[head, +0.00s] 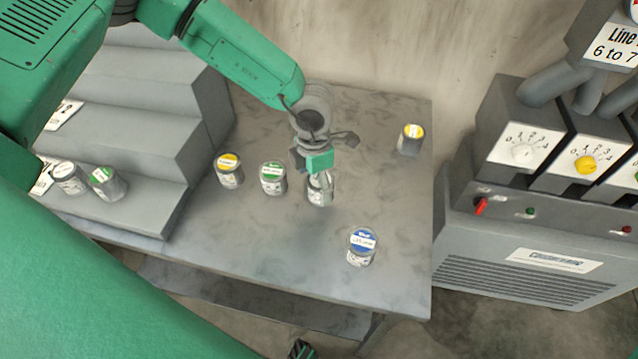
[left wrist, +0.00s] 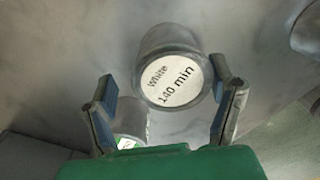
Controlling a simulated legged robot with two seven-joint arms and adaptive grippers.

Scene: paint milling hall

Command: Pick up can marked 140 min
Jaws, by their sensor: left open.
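The can marked White 140 min (left wrist: 172,78) shows its white lid in the left wrist view, between the two fingers and a little beyond them. In the head view this can (head: 319,195) stands on the grey table, partly hidden by my left gripper (head: 319,172). The left gripper comes down over it from behind. It is open, and in the left wrist view (left wrist: 165,105) a finger is on each side of the can, with gaps visible. My right gripper is not identifiable in either view.
A green-lidded can (head: 272,178) stands close to the left. A yellow-lidded can (head: 229,171) is farther left, a blue-lidded can (head: 361,247) front right, another yellow-lidded can (head: 410,139) back right. Grey steps (head: 150,150) hold two cans. A control console (head: 540,240) stands right.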

